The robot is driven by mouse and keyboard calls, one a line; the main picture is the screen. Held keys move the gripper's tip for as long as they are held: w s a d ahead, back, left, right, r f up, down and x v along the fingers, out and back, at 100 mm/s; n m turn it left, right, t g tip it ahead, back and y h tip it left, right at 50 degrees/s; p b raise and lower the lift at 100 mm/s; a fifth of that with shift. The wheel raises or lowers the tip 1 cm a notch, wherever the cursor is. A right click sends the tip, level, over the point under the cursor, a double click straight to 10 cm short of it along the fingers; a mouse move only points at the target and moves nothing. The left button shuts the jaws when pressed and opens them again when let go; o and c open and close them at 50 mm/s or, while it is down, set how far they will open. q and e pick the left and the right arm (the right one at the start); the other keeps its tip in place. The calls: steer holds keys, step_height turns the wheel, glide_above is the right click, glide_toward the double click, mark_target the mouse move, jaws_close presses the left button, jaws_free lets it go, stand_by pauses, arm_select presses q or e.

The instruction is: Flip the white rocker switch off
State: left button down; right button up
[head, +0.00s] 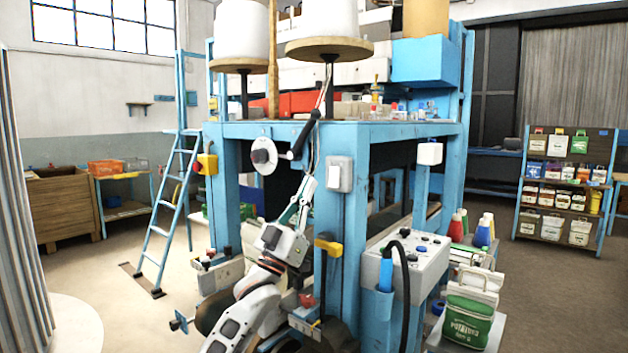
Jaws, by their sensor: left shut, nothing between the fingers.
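The white rocker switch (335,175) sits on a grey box fixed to the front of a blue upright post of the machine. Which way its rocker is tipped is too small to tell. My left gripper (307,184) reaches up from the bottom of the head view. Its fingers are shut and empty, and their tips are just left of the switch box in the picture. Whether they touch it I cannot tell; a gap shows between them in the picture. My right gripper is not in view.
A round white disc with a dark knob and lever (264,156) is left of the switch. A yellow bracket (328,245) is below it. A control panel (408,258) with a black cable juts out at right. A blue ladder (172,195) stands at left.

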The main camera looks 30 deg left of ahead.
arm_select(q)
steer(key=v, duration=0.6)
steer(key=shift+s, duration=0.3)
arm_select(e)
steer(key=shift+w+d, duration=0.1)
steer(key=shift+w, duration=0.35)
arm_select(q)
steer(key=s+d+f+g, duration=0.1)
steer(key=d+f+g, duration=0.25)
steer(key=f, duration=0.75)
steer(key=s+d+f+m+g, duration=0.1)
steer(key=d+f+g, duration=0.25)
steer(key=f, duration=0.85)
steer(key=s+d+f+g, duration=0.15)
steer(key=d+f, duration=0.35)
steer(key=f, duration=0.6)
steer(key=s+d+f+m+g+p, duration=0.1)
steer(key=s+d+f+g, duration=0.3)
steer(key=s+f, duration=0.8)
steer(key=s+d+f+m+g, duration=0.1)
steer(key=s+d+f+g, duration=0.4)
steer(key=s+f, duration=0.7)
steer(key=d, duration=0.2)
steer(key=shift+d+f+p, duration=0.3)
steer(key=shift+p, duration=0.1)
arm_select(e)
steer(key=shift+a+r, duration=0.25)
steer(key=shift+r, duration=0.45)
